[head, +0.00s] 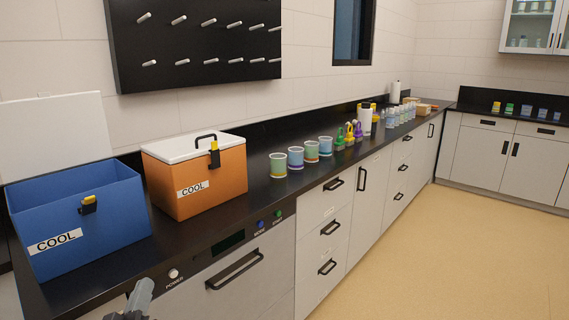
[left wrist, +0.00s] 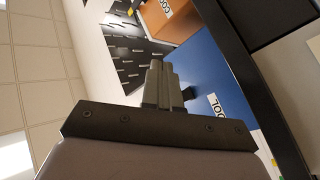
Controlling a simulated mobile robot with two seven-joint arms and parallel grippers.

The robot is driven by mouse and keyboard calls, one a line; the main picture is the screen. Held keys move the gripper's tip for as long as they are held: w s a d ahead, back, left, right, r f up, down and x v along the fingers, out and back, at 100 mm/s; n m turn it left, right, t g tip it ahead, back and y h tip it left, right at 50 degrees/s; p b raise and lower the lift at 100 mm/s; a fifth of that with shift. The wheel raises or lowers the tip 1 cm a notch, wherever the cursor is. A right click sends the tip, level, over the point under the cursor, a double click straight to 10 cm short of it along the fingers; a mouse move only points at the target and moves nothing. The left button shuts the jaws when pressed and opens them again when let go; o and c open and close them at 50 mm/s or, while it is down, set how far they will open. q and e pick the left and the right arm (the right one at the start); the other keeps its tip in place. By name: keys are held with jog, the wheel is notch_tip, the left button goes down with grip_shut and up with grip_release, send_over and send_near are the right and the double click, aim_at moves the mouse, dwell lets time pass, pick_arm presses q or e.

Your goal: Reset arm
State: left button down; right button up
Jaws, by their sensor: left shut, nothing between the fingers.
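My left gripper (head: 140,300) shows at the bottom edge of the head view, in front of the counter and below the blue cooler. Its fingers are shut with nothing between them. In the left wrist view the shut fingers (left wrist: 158,85) point towards the blue cooler, which appears tilted beyond them. My right gripper is in neither view.
An open blue cooler (head: 85,215) and a closed orange cooler (head: 195,175) stand on the black counter (head: 255,190). Several cups (head: 296,157) and colored bottles (head: 350,132) stand farther right. A black pegboard (head: 190,40) hangs above. The floor (head: 440,250) at right is clear.

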pick_arm(q)
jog(key=s+d+f+m+g+h, duration=0.1)
jog(key=s+d+f+m+g, duration=0.2)
jog(key=s+f, duration=0.8)
jog(key=s+d+f+m+g+h, duration=0.2)
jog(key=s+d+f+m+g, duration=0.2)
jog(key=s+f, duration=0.8)
jog(key=m+g, duration=0.2)
jog(key=g, duration=0.1)
jog(key=shift+m, duration=0.3)
